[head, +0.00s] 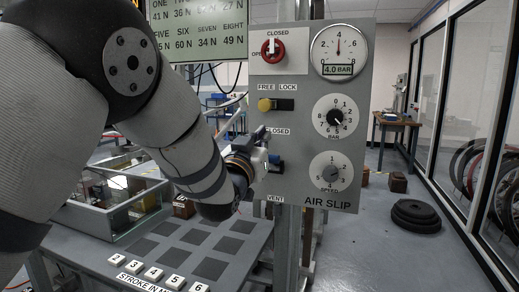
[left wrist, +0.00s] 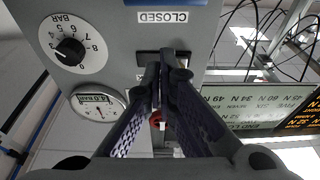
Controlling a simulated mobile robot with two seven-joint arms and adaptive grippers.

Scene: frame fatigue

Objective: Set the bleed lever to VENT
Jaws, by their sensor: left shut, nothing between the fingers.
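The grey AIR SLIP panel (head: 333,190) stands in the middle of the head view. The bleed lever shows as a blue part (head: 276,159) just below the partly hidden CLOSED label, well above the VENT label (head: 275,199). My left wrist hides its left side. A blue edge (left wrist: 165,2) shows beside the CLOSED label at the top of the left wrist view. My left gripper (head: 263,133) is in front of the panel, by the CLOSED label. Its fingers (left wrist: 172,58) are shut and empty, overlapping the dark lock slot in the wrist view. My right gripper is not in view.
The panel also has a red valve knob (head: 272,50), a yellow FREE/LOCK knob (head: 265,105), a gauge reading 4.0 BAR (head: 338,51), a BAR dial (head: 336,116) and a SPEED dial (head: 331,172). A bench with numbered white keys (head: 153,273) stands below left.

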